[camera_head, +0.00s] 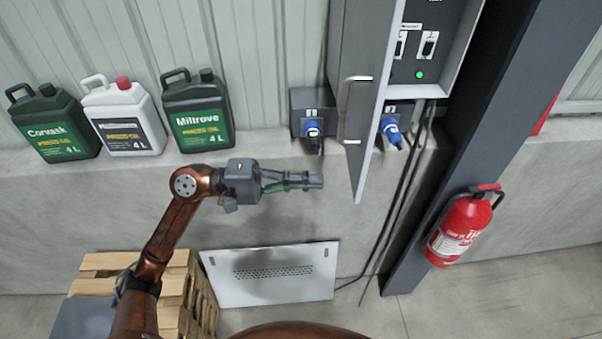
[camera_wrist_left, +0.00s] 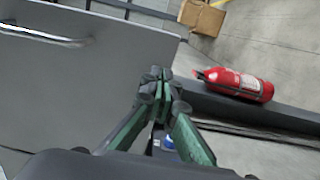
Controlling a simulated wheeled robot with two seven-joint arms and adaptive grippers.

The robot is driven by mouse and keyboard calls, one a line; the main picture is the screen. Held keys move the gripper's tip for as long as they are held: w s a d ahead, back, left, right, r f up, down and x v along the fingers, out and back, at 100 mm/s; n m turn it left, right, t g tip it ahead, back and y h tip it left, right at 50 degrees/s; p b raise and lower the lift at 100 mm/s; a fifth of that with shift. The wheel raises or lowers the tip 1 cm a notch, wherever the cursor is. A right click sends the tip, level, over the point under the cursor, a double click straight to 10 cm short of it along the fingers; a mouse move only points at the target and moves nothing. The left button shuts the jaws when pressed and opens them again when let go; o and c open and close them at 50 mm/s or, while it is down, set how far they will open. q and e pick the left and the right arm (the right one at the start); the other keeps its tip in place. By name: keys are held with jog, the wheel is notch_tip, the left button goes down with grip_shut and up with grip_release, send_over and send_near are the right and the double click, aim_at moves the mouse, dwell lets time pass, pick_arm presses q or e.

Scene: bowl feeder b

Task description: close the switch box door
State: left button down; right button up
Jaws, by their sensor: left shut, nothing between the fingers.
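The switch box (camera_head: 432,50) is at the top right of the head view, with switches and a lit green lamp inside. Its grey door (camera_head: 366,95) stands open, swung out toward me, with a metal handle (camera_head: 348,105) on its left face. The door also fills the left of the left wrist view (camera_wrist_left: 75,95), with its handle (camera_wrist_left: 45,35) at the upper left. My left gripper (camera_head: 318,181) is shut and empty, just left of the door's lower part; in the wrist view its fingertips (camera_wrist_left: 158,85) are near the door's edge. Contact cannot be told. My right gripper is not in view.
Several oil canisters (camera_head: 200,115) stand on the ledge at the left. Blue plugs (camera_head: 390,128) and cables hang below the box. A fire extinguisher (camera_head: 461,228) is on the dark column (camera_head: 455,150). A white panel (camera_head: 272,275) and a wooden pallet (camera_head: 190,290) are below.

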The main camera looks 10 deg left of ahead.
aim_at(352, 180)
pick_arm(q)
jog(key=p+x, duration=0.2)
jog(key=x, duration=0.2)
jog(key=shift+w+d+r, duration=0.1)
jog(key=shift+d+r, duration=0.1)
jog(key=shift+w+d+f+p, duration=0.1)
jog(key=shift+d+p, duration=0.05)
jog(key=shift+d, duration=0.2)
jog(key=shift+w+d+f+p, duration=0.1)
jog(key=shift+d+p, duration=0.05)
jog(key=shift+d, duration=0.2)
